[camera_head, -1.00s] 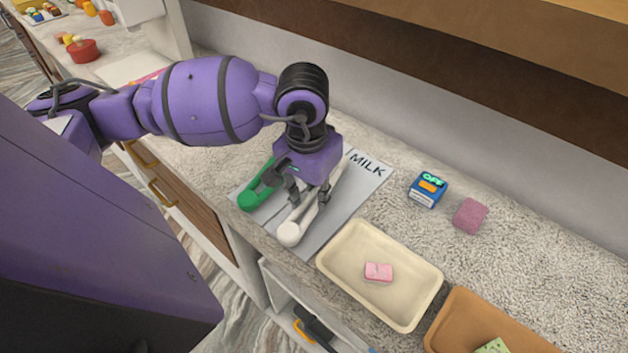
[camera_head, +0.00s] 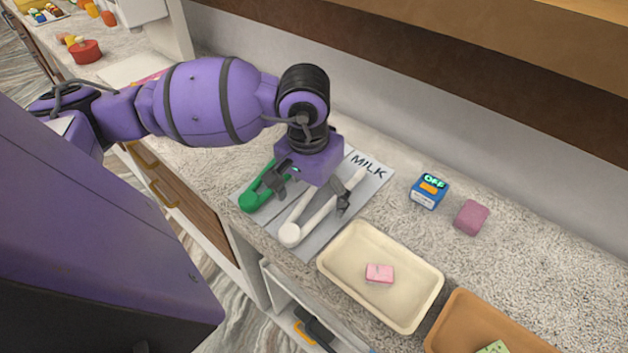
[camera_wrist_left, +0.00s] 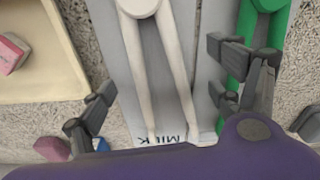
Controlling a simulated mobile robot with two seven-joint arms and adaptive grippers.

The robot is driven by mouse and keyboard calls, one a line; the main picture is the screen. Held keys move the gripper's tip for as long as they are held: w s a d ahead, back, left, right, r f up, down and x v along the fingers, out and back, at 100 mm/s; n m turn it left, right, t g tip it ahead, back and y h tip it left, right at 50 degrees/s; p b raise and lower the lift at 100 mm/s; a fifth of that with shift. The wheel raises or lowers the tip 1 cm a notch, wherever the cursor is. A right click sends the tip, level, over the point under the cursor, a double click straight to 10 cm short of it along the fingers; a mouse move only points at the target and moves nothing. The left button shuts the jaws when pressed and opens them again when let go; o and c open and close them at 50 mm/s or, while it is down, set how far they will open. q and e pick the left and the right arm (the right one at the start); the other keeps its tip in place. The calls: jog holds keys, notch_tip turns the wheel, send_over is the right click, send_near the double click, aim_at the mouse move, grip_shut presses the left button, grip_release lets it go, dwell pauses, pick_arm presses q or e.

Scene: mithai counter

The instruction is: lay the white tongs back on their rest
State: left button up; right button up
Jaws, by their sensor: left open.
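The white tongs (camera_head: 320,216) lie on the grey rest (camera_head: 372,186) marked MILK, with their round hinge end towards the front edge. In the left wrist view the tongs (camera_wrist_left: 137,60) lie lengthwise on the grey panel (camera_wrist_left: 158,85), their tips near the MILK lettering. My left gripper (camera_head: 308,193) is open above the rest, with one finger on each side of the white tongs. In the wrist view neither finger holds them. The green tongs (camera_head: 253,199) lie alongside on the left, under my left gripper's other finger. My right gripper is not in view.
A cream tray (camera_head: 345,262) with a pink sweet (camera_head: 379,273) stands right of the rest. An orange tray (camera_head: 455,315) stands beyond it. A blue box marked OFF (camera_head: 428,192) and a pink block (camera_head: 471,217) stand behind. An open drawer is below the counter edge.

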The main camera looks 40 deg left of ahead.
pick_arm(q)
notch_tip(320, 180, up, 12)
jog(key=s, duration=0.1)
jog(key=shift+s, duration=0.15)
dwell(0.4)
dwell(0.4)
